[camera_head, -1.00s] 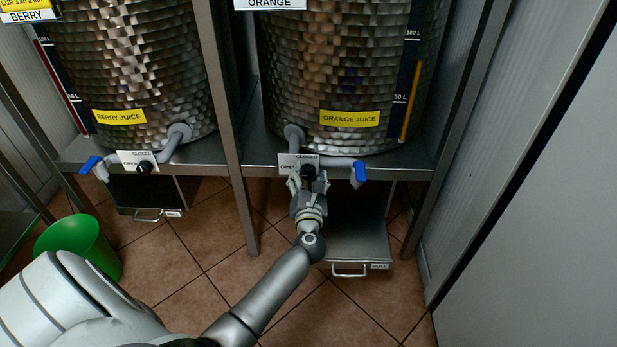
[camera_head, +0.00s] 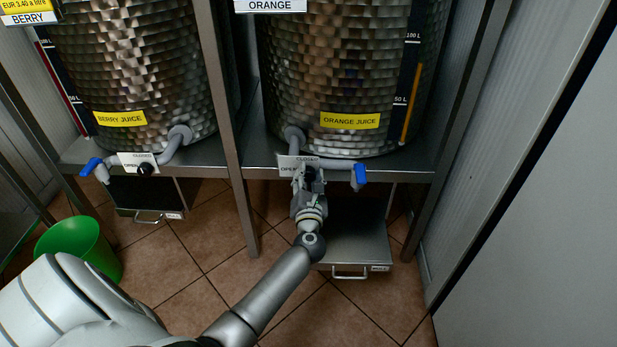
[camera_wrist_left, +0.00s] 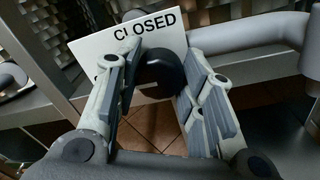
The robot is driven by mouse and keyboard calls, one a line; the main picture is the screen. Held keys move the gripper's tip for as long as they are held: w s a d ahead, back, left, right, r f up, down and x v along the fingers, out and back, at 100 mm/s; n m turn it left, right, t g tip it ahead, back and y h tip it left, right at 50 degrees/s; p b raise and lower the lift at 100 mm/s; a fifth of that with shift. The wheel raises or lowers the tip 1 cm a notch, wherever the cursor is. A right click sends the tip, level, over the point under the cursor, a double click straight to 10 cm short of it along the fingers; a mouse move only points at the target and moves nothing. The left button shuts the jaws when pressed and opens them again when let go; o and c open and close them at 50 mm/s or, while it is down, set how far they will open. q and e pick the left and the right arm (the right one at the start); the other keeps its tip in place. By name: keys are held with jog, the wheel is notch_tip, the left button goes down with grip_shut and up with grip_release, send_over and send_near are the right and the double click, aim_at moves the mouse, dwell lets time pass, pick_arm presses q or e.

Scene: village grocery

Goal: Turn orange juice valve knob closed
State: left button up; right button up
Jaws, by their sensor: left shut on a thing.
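The orange juice tank (camera_head: 340,75) has a yellow ORANGE JUICE label and stands on a metal stand. Below it, a grey pipe carries a white plate (camera_head: 290,164) marked CLOSED and OPEN, with the black valve knob (camera_head: 310,173) in front. My left gripper (camera_head: 308,184) is at this knob. In the left wrist view its two fingers (camera_wrist_left: 160,62) are shut on the round black knob (camera_wrist_left: 160,76), one on each side. The plate (camera_wrist_left: 125,37) stands behind them with CLOSED readable; OPEN is mostly hidden by a finger. The knob's pointing direction cannot be told. My right gripper is not in view.
A blue tap handle (camera_head: 361,173) sits just right of the knob. The berry juice tank (camera_head: 130,70) with its own knob (camera_head: 145,169) is at left. A green bucket (camera_head: 78,245) stands on the floor. A dark box with a handle (camera_head: 358,242) is below the orange tank.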

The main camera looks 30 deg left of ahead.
pick_arm(q)
jog(key=shift+r+m+p, duration=0.1)
jog(key=shift+m+p, duration=0.7)
jog(key=shift+m, duration=0.4)
jog(key=shift+m+p, duration=0.3)
jog(key=shift+m, duration=0.1)
jog(key=m+p, duration=0.1)
jog(key=m, duration=0.1)
jog(key=shift+m, duration=0.4)
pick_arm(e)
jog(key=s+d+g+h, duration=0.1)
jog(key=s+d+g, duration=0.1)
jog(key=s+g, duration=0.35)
pick_arm(q)
jog(key=m+p, duration=0.2)
jog(key=m, duration=0.2)
jog(key=shift+d+m+p, duration=0.1)
jog(key=shift+m+p, duration=0.2)
jog(key=shift+m, duration=0.1)
jog(key=m+p, duration=0.2)
jog(key=m, duration=0.4)
jog(key=shift+f+t, duration=0.2)
jog(key=shift+t, duration=0.2)
jog(key=shift+f+m+h+p, duration=0.1)
jog(key=shift+m+h+p, duration=0.3)
jog(key=shift+m, duration=0.4)
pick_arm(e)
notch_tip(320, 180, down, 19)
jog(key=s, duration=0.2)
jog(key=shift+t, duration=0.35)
